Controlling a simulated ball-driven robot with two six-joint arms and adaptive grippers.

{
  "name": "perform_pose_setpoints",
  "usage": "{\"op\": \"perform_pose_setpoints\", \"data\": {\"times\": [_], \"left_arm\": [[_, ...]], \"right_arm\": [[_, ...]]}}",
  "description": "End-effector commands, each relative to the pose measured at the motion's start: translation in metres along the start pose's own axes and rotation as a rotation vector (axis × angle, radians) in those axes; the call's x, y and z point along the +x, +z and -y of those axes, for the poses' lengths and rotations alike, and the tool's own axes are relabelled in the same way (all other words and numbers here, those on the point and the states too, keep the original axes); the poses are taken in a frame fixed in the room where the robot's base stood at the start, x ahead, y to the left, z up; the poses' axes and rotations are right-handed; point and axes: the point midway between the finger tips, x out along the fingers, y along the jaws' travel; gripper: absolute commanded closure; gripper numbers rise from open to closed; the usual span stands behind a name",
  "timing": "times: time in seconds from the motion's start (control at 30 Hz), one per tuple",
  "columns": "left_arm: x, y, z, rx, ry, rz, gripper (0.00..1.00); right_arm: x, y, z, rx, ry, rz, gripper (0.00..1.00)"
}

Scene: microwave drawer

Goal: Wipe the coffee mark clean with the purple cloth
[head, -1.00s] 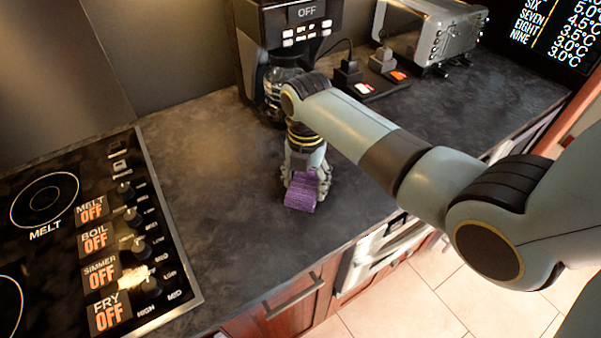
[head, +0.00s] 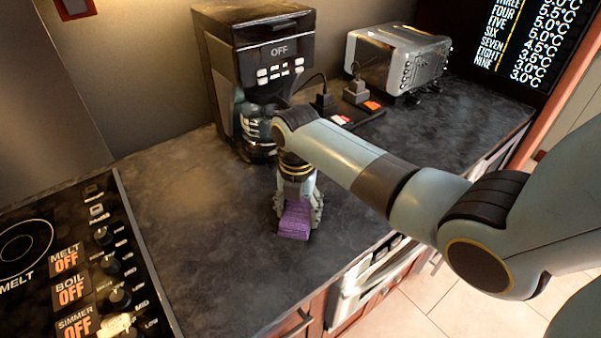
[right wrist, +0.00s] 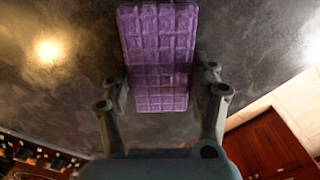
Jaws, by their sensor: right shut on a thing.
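The purple cloth (head: 294,221) is a folded, quilted block between the fingers of my right gripper (head: 297,212), low over the dark counter in the head view. In the right wrist view the cloth (right wrist: 158,55) fills the space between the two fingers of the right gripper (right wrist: 163,92), which is shut on it. I cannot tell whether the cloth touches the counter. I see no clear coffee mark on the counter; it may be hidden under the cloth or arm. My left gripper is not in view.
A coffee maker (head: 255,70) with a glass pot stands behind the gripper. A toaster (head: 398,62) and plugs on a power strip (head: 357,115) are at the back right. A stove (head: 75,265) is at the left. The counter (head: 190,215) between is clear.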

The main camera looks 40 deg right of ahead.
Motion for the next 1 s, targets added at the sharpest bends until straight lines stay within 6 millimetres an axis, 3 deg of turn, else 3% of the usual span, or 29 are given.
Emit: {"op": "perform_pose_setpoints", "data": {"times": [1.0], "left_arm": [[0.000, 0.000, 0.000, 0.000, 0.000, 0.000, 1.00]], "right_arm": [[0.000, -0.043, -0.035, 0.000, 0.001, -0.003, 0.81]]}}
